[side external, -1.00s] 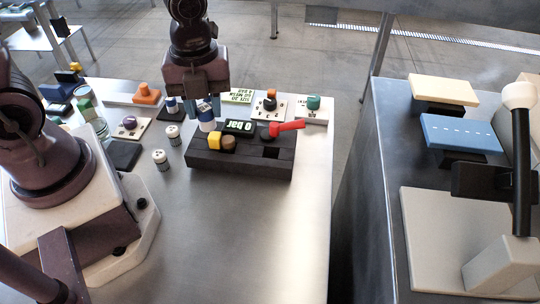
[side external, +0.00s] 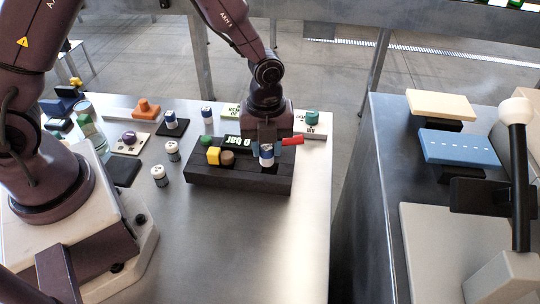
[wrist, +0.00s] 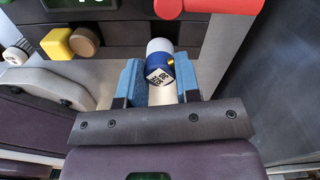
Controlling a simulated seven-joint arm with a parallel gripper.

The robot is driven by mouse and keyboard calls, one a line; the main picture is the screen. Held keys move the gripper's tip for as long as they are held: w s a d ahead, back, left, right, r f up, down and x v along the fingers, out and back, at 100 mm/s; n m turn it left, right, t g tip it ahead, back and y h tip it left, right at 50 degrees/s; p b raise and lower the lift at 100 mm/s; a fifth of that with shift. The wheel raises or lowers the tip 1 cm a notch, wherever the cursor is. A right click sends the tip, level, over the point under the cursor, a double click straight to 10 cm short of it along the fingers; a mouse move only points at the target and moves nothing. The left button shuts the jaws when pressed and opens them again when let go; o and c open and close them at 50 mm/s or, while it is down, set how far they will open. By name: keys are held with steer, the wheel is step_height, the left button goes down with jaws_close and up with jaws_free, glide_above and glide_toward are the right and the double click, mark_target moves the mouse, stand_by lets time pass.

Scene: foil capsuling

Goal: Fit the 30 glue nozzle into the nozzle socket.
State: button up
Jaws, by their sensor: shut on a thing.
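My gripper (side external: 267,150) is shut on a white and blue nozzle (side external: 266,155), upright over the right part of the dark block (side external: 215,176). In the wrist view the nozzle (wrist: 160,68) sits between the blue fingers of my gripper (wrist: 160,78), and its white label reads 30, upside down. The nozzle's lower end is at or just above the block's top; I cannot tell whether it has entered an opening. The socket is not clearly visible and may be hidden behind the nozzle and fingers.
The block carries a yellow knob (side external: 213,155), a brown knob (side external: 227,158), a display and a red lever (side external: 292,141) close right of my gripper. Other blue and white nozzles (side external: 207,114) (side external: 171,120) stand behind left. Two white-grey pieces (side external: 172,150) (side external: 160,175) stand left. The front table is clear.

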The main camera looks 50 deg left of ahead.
mark_target(270, 158)
steer(key=shift+w+f, duration=0.2)
steer(key=shift+f, duration=0.1)
steer(key=shift+w+f, duration=0.15)
steer(key=shift+f, duration=1.5)
steer(key=shift+f, duration=0.2)
steer(key=o, duration=1)
steer(key=shift+r, duration=0.1)
